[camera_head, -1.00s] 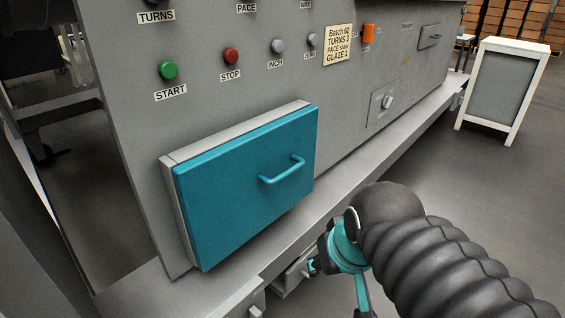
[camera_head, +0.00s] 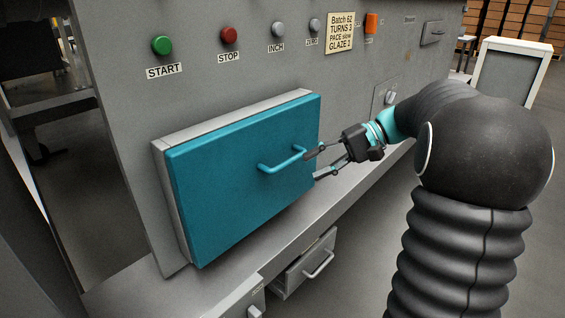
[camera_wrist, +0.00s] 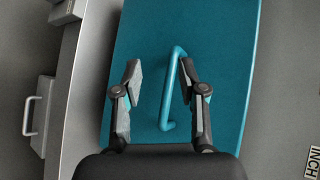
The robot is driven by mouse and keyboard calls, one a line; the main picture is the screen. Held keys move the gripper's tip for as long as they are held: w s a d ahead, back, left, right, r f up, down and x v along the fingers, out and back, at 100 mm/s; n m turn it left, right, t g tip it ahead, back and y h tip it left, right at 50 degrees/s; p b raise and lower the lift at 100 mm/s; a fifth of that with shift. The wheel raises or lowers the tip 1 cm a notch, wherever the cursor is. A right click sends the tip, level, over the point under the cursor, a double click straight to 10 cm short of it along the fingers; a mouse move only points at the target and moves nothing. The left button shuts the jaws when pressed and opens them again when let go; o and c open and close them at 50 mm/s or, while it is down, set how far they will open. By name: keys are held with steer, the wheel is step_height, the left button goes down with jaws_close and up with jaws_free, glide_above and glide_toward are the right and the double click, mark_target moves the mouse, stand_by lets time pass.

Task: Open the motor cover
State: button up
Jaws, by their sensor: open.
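The motor cover (camera_head: 235,180) is a teal panel on a grey box frame on the machine's front, and it looks closed. Its teal bar handle (camera_head: 282,160) sticks out near its right side. In the wrist view the cover (camera_wrist: 215,30) fills the middle and the handle (camera_wrist: 169,95) lies between my fingers. My gripper (camera_head: 314,164) is open at the right end of the handle in the head view. In the wrist view my gripper (camera_wrist: 160,80) has its two fingers apart, one on each side of the handle, the right finger close to the handle's upper end.
Above the cover are a green START button (camera_head: 162,45), a red STOP button (camera_head: 229,35) and smaller grey buttons. A batch note (camera_head: 340,33) hangs to their right. A grey drawer (camera_head: 305,265) is below the ledge. A white-framed board (camera_head: 511,80) stands at the right.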

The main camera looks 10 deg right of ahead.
mark_target(295, 161)
steer(key=w+d+f+t+y+b, duration=0.1)
steer(key=w+d+f+y, duration=0.1)
steer(key=w+d+y, duration=0.45)
steer(key=a+h, duration=0.1)
steer(key=a, duration=0.2)
steer(key=a+f+h, duration=0.1)
steer(key=a, duration=0.3)
steer(key=a+h+b, duration=0.1)
steer(key=a, duration=0.3)
steer(key=shift+w+a+f, duration=0.15)
steer(key=shift+w+a, duration=0.1)
steer(key=shift+w, duration=0.05)
jaws_close()
